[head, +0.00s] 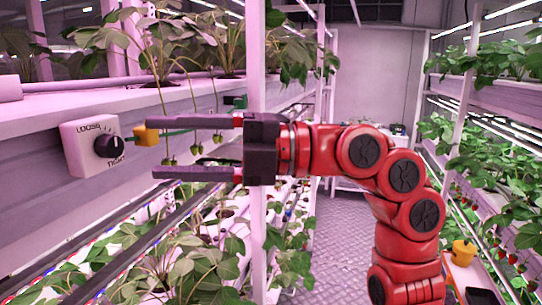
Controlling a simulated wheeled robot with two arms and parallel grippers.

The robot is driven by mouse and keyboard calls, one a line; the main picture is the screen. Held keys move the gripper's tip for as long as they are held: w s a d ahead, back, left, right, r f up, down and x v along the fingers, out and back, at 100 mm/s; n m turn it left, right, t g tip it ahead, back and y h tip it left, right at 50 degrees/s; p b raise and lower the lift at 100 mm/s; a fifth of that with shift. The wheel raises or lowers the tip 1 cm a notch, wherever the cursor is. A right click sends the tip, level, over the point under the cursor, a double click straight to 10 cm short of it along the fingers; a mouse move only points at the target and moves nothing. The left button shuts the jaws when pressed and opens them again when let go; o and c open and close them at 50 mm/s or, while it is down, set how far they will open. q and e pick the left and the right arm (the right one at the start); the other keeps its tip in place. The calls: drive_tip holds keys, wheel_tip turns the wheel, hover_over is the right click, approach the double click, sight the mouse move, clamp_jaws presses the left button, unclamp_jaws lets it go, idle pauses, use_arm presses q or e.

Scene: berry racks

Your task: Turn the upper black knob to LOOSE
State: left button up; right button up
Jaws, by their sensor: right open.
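A black knob (108,146) sits on a white box (84,152) fixed to the rack's side at the left. The box is printed LOOSE above the knob and TIGHT below it. Its pointer is too small to read for sure. My right gripper (153,148) comes in from the right with its two dark fingers pointing left, one above the other. It is open, with nothing held visible, and its tips stop to the right of the knob, apart from it in the picture. Only one knob shows. My left gripper is not in view.
A small yellow block (146,135) shows beside the upper fingertip, with a green strip behind it. Berry stems and green berries (198,148) hang behind the fingers. Leafy plants (190,262) fill the lower rack. A yellow cup (463,251) stands at right. The aisle floor (340,230) is clear.

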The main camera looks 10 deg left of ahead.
drive_tip(key=b+v, duration=0.2)
drive_tip(key=v, duration=1)
drive_tip(key=shift+d, duration=0.35)
drive_tip(key=shift+w, duration=0.1)
